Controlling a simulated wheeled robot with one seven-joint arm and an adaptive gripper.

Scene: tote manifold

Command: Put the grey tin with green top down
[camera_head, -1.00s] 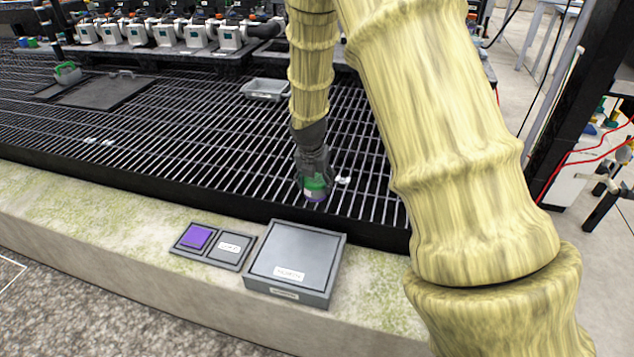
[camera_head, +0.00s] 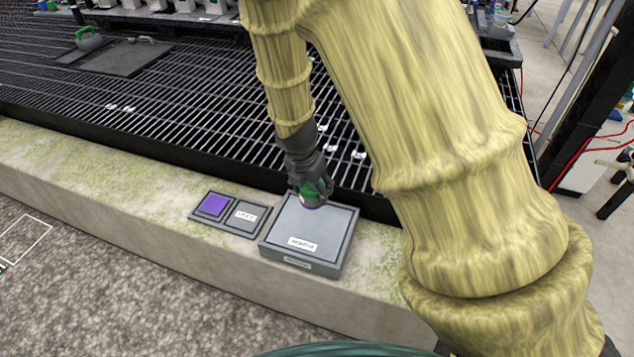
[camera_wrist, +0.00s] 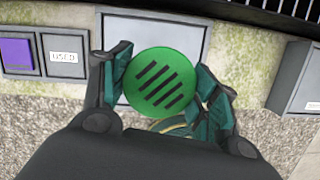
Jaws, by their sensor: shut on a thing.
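The grey tin with green top (camera_wrist: 160,82) is between the fingers of my gripper (camera_wrist: 165,88) in the wrist view. Its round green top with dark slots faces the camera. My gripper is shut on it. In the head view my gripper (camera_head: 312,190) and the tin (camera_head: 313,202) are over the square grey platform (camera_head: 290,245) on the concrete ledge. The tin's body is mostly hidden by the fingers, and I cannot tell whether its base touches the platform.
A small two-part tray (camera_head: 228,215) with a purple square and a labelled grey square lies left of the platform. A black grating (camera_head: 170,110) lies behind the ledge (camera_head: 100,180). Another grey box (camera_wrist: 298,80) shows at the right in the wrist view.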

